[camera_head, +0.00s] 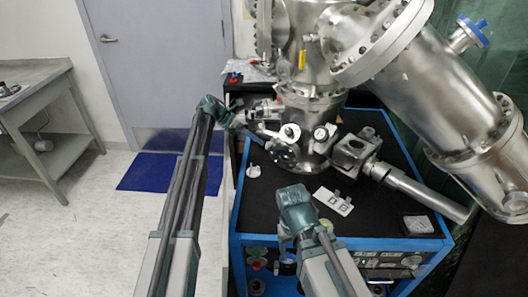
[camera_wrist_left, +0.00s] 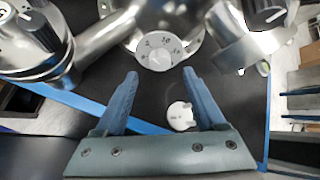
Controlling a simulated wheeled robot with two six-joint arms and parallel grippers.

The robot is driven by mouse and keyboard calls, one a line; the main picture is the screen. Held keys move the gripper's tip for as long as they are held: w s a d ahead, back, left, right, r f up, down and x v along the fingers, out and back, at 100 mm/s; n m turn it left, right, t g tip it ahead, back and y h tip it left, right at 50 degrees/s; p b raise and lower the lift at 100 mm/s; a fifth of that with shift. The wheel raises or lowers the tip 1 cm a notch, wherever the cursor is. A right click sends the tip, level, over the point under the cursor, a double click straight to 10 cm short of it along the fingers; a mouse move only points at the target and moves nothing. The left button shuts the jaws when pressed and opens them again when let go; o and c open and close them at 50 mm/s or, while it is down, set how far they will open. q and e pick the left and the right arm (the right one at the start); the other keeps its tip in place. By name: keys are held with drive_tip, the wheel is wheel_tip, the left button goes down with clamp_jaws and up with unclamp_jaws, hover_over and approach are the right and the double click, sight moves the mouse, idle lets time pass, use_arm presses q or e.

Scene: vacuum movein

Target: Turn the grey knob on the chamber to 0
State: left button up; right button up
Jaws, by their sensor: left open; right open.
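The grey knob (camera_wrist_left: 160,51), a round dial with numbers on its face, is on the chamber (camera_head: 310,110) in the left wrist view. Its exact setting is too small to read. My left gripper (camera_wrist_left: 160,77) is open, with its two blue fingers spread below the knob in the picture and nothing held. In the head view my left gripper (camera_head: 246,128) is at the left side of the chamber's base. My right gripper (camera_head: 286,252) is open and empty over the front of the black bench top, bent downward and away from the chamber.
Black-topped knobs (camera_wrist_left: 266,14) flank the grey one in the left wrist view. A small white piece (camera_wrist_left: 181,116) lies on the black bench top (camera_head: 390,205), also visible in the head view (camera_head: 253,170). A white plate (camera_head: 333,201) and a metal tube (camera_head: 425,194) occupy the right side.

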sight(266, 146)
use_arm(q)
drive_tip(key=shift+b+x, duration=1.05)
drive_tip(key=shift+x, duration=1.25)
